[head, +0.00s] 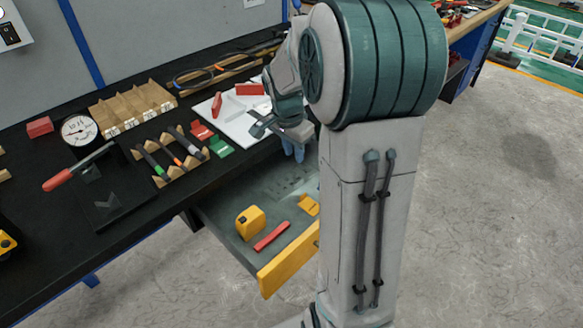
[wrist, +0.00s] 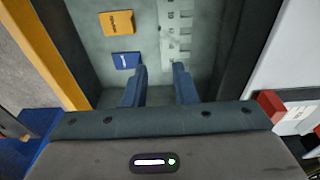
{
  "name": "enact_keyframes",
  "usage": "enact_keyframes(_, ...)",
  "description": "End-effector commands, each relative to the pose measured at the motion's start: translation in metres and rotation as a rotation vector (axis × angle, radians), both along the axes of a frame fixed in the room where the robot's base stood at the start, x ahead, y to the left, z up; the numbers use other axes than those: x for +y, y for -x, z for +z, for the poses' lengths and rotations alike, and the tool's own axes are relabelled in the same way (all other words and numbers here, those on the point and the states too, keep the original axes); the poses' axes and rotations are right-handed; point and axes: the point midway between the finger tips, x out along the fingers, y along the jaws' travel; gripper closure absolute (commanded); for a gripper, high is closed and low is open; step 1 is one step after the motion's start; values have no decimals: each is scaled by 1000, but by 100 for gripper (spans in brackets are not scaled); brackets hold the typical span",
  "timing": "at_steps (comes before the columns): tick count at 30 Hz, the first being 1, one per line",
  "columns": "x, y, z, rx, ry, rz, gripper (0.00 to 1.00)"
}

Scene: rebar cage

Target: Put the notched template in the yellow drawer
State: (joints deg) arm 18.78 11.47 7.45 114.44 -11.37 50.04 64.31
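The yellow drawer (head: 288,262) is pulled open below the bench; its yellow front also shows in the wrist view (wrist: 48,52). A pale grey strip with square notches along it, which looks like the notched template (wrist: 170,38), lies flat on the drawer's grey floor in the wrist view. In the head view it is only a faint pale patch. My gripper (wrist: 159,68) is over the drawer, pointing down, with its two blue fingers apart and nothing visible between them. The strip lies beyond the fingertips. My gripper also shows in the head view (head: 293,150), partly hidden by my arm.
The drawer also holds a yellow tape measure (head: 250,222), a red bar (head: 271,236), a yellow tag (wrist: 117,22) and a blue tag (wrist: 126,60). On the black bench are a wooden rack (head: 132,106), a dial gauge (head: 77,130) and a white board (head: 240,118).

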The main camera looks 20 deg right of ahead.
Motion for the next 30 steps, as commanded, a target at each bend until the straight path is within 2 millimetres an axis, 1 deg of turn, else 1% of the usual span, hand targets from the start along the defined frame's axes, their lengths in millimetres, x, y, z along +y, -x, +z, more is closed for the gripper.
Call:
enact_keyframes(2,9,9,9,-1,3,60,75)
enact_keyframes(5,28,30,22,0,6,204,75)
enact_keyframes(10,67,82,42,-2,10,544,75)
enact_keyframes(15,98,135,49,-15,10,875,75)
enact_keyframes(18,109,160,48,-25,10,1027,75)
enact_keyframes(21,117,176,47,-34,11,1136,75)
enact_keyframes(24,120,184,46,-40,10,1193,75)
enact_keyframes(30,121,186,45,-40,9,1212,75)
